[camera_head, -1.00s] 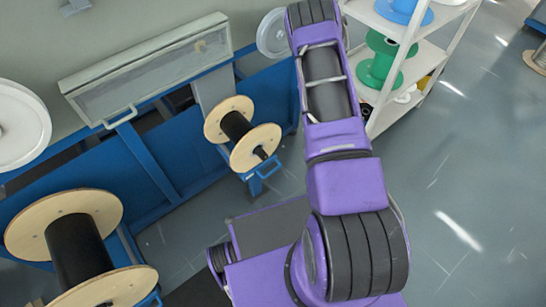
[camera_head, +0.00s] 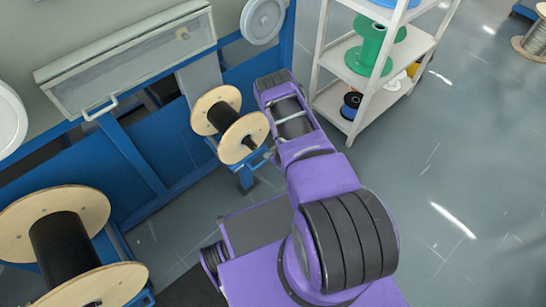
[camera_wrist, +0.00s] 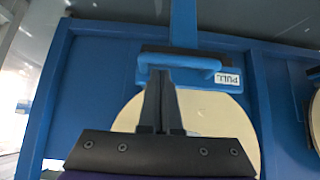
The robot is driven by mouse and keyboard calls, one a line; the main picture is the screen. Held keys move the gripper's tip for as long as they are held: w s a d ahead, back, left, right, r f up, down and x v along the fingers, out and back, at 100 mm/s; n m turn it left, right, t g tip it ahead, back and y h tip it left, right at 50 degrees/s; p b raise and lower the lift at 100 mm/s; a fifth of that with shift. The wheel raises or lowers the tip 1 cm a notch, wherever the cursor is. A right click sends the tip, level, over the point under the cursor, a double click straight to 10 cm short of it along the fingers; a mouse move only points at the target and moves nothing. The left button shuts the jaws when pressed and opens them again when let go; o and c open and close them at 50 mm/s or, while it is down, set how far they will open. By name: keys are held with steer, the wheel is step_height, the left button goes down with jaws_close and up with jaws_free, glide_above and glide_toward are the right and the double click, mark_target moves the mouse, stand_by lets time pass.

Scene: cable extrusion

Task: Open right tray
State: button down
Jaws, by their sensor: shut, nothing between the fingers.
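The right tray (camera_head: 247,176) is a blue stand at the lower end of the blue machine, carrying a black spool with wooden flanges (camera_head: 230,118). Its blue handle (camera_wrist: 205,64) shows in the wrist view, with a white PULL label (camera_wrist: 229,79) beside it. My gripper (camera_wrist: 162,76) is shut and empty, its fingertips overlapping the handle bar in the wrist view. I cannot tell whether they touch it. A pale wooden flange (camera_wrist: 212,115) shows behind the fingers. In the head view my arm hides the gripper.
A larger black spool (camera_head: 65,250) stands at the lower left. A long clear-covered box (camera_head: 130,65) sits along the machine. A white shelf rack (camera_head: 345,90) with reels stands right of my arm.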

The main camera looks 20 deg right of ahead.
steer(key=shift+x, duration=1.05)
steer(key=shift+s, duration=0.1)
